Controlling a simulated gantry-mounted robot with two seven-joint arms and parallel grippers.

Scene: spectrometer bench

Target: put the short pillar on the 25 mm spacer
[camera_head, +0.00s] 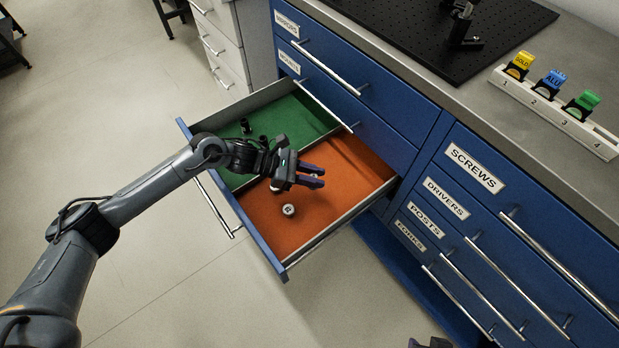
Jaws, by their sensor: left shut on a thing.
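My left gripper (312,176) is over the open drawer, above its orange part, with its dark blue fingers pointing right. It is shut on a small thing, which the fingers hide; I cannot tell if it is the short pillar. A small round silver piece with a dark centre (288,209) lies on the orange floor just below the gripper, apart from the fingers; it could be a spacer, but its size cannot be read. Another pale piece (275,188) shows partly under the gripper. A dark part at the bottom edge (430,343) may be my right gripper; its fingers cannot be made out.
The open drawer (262,245) has a green compartment (292,117) with small black pieces (245,126) and an orange one (350,165). Above are the bench top, a black breadboard (420,35) and a numbered white rack (550,108). The other blue drawers are shut.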

